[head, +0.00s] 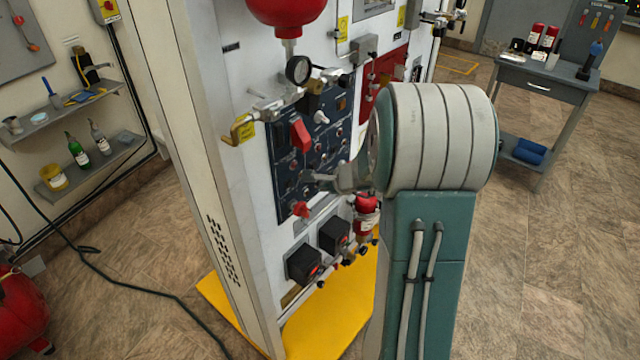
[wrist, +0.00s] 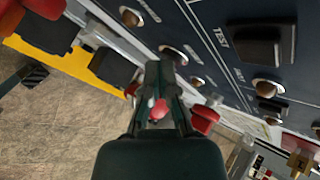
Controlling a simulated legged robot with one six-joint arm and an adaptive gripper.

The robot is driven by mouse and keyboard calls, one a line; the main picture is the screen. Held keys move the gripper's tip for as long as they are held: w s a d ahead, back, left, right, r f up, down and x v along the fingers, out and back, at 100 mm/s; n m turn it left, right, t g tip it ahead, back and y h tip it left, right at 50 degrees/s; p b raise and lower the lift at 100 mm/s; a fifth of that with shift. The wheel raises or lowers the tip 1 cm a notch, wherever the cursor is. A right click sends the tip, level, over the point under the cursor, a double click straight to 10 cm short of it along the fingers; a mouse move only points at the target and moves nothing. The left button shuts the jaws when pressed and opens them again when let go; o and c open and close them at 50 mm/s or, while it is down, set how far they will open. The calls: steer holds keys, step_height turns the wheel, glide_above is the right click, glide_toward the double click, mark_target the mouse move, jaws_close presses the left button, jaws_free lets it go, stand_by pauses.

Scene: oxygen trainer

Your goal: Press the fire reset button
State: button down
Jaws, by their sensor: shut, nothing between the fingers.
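My gripper (head: 312,178) is in front of the dark blue control panel (head: 285,165) on the white cabinet. In the wrist view its fingers (wrist: 163,62) are shut and empty, close to a round metal button (wrist: 173,56) on the panel. I cannot tell whether the fingertips touch it. Another metal button (wrist: 131,17) and a black switch (wrist: 255,45) by the word TEST show on the same panel. The panel's other lettering is too blurred to read, so I cannot tell which button is the fire reset.
Two black boxes (head: 303,263) and a red bottle (head: 366,215) are lower down. A grey side table (head: 538,84) stands at the right. Tiled floor is open between.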

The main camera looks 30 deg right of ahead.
steer(key=shift+s+d, duration=0.2)
steer(key=shift+s, duration=0.45)
steer(key=s, duration=0.1)
steer(key=s+d, duration=0.1)
steer(key=s, duration=0.2)
steer(key=shift+s+d, duration=0.3)
steer(key=shift+s, duration=0.05)
stand_by(0.6)
steer(key=s+a+r+n+g+y, duration=0.1)
steer(key=s+a+r+n, duration=0.2)
steer(key=a+r+n, duration=0.5)
steer(key=s+a+r+n+g+y, duration=0.1)
steer(key=s+a+r+n+g, duration=0.2)
steer(key=a, duration=0.8)
steer(key=s+a+r+n+h, duration=0.1)
steer(key=s+a+r+n, duration=0.1)
steer(key=s+n, duration=0.3)
steer(key=s+a+r+n+h, duration=0.2)
steer(key=s+n, duration=0.4)
steer(key=s, duration=0.2)
steer(key=shift+s+r+t, duration=0.3)
steer(key=shift+s+r, duration=0.05)
steer(key=shift+s, duration=0.05)
